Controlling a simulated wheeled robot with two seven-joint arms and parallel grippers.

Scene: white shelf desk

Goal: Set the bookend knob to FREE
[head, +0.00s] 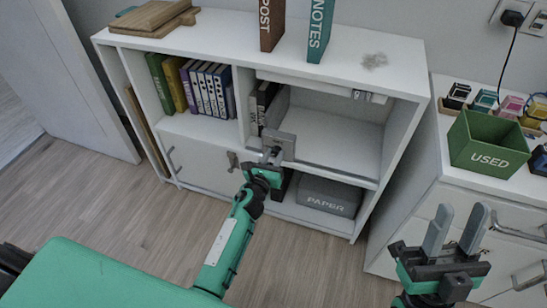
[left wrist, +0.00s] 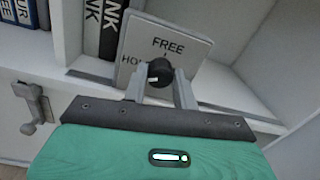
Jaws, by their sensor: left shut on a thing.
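The bookend (head: 280,144) is a grey plate in the middle shelf bay; its face also shows in the left wrist view (left wrist: 190,48). The face reads "FREE" at the top, with letters starting "HO" at the left, partly hidden. The black bookend knob (left wrist: 160,72) sits between the fingers of my left gripper (left wrist: 160,85), which is shut on it. A small white mark on the knob lies toward its left side. In the head view my left gripper (head: 271,160) is at the bookend's front. My right gripper (head: 455,232) is open and empty, in front of the right cabinet.
Dark books (head: 262,103) stand left of the bookend; the bay to its right is empty. A grey "PAPER" box (head: 329,197) is below. A door latch (left wrist: 36,105) is at the left. A green "USED" bin (head: 487,145) stands on the right cabinet.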

